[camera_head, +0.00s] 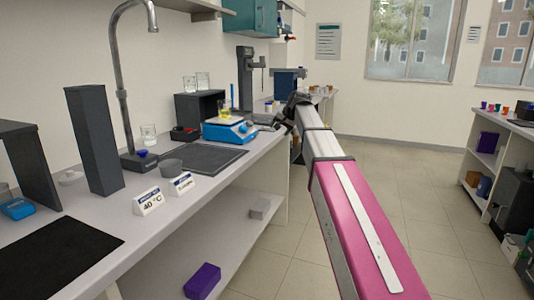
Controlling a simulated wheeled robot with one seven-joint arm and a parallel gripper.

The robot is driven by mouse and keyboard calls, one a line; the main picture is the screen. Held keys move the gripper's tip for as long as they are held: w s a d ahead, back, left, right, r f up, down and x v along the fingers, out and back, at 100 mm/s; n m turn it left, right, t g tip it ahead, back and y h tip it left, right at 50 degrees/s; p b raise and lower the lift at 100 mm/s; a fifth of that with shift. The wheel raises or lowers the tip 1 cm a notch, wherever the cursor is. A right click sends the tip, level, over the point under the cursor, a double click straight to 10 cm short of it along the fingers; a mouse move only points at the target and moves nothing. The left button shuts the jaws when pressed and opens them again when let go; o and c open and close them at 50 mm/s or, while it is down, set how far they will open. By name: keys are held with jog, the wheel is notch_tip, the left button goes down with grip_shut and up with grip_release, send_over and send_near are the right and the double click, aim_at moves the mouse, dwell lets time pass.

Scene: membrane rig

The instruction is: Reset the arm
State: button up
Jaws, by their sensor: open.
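My arm reaches forward from the bottom right, a pink and grey link over the aisle floor beside the bench. My gripper (297,99) is at its far end, dark and small, near the right end of the bench. Its fingers are hard to make out at this distance. I see nothing held in it. The arm hides part of the floor and the bench's far corner.
A white bench (190,200) runs along the left with a blue hotplate (228,131) and beaker, a tall grey column (93,140), a tap (121,93), black mats and a 40 °C sign (149,201). Shelves (483,160) stand at right. The tiled floor (400,170) between is clear.

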jog(key=s+d+f+n+g+h, duration=0.1)
jog(key=s+d+f, duration=0.3)
jog(key=s+f, duration=0.8)
jog(key=s+d+f+n+g+h, duration=0.1)
jog(key=s+d+f+g+h, duration=0.1)
jog(key=s+f, duration=0.9)
jog(key=s+d+f+n+g+h, duration=0.1)
jog(key=s+d+f+g, duration=0.2)
jog(key=s+d+f, duration=0.4)
jog(key=s+f, duration=0.2)
jog(key=f, duration=0.5)
jog(key=s+f, duration=0.3)
jog(key=f, duration=0.3)
jog(key=shift+s+f+h, duration=0.35)
jog(key=shift+f+h, duration=0.05)
